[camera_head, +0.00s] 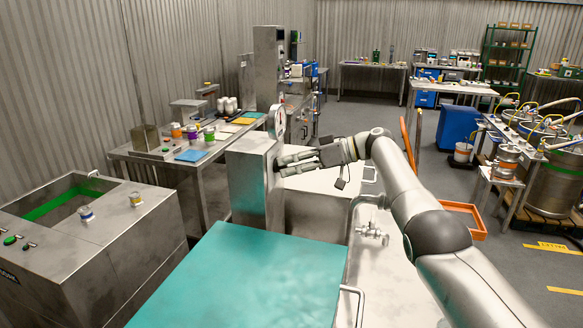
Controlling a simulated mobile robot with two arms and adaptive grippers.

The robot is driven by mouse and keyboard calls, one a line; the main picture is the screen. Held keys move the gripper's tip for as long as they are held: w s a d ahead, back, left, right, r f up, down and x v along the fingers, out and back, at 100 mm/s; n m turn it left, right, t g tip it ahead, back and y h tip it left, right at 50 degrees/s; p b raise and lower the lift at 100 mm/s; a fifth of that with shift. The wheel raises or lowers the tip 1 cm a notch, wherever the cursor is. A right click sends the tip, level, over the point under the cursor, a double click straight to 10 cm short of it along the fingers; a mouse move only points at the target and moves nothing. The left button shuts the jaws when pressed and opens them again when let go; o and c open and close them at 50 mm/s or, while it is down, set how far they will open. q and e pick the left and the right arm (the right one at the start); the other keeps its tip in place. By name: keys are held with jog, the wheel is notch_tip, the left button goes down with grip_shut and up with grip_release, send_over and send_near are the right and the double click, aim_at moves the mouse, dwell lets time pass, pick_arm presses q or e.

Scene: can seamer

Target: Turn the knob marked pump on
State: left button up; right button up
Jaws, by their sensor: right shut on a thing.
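A grey metal machine column (245,185) stands left of centre, with a round dial (277,121) on top, seen nearly edge-on. My right gripper (282,163) reaches in from the right, its fingers pointing left at the column's right face. Its fingers are shut on a small dark knob there. The knob is mostly hidden by the fingers, and neither its marking nor its turn position can be read. My left gripper is not in view.
A teal lid or panel (250,275) with a metal handle fills the front. A metal tap (372,234) stands right of it. A bench (225,133) with jars and coloured cloths stands behind left. An orange tray (462,219) lies on the floor at right.

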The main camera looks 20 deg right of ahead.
dwell(0.4)
jog(key=o, duration=1)
jog(key=shift+v, duration=3.75)
jog(key=shift+f, duration=0.1)
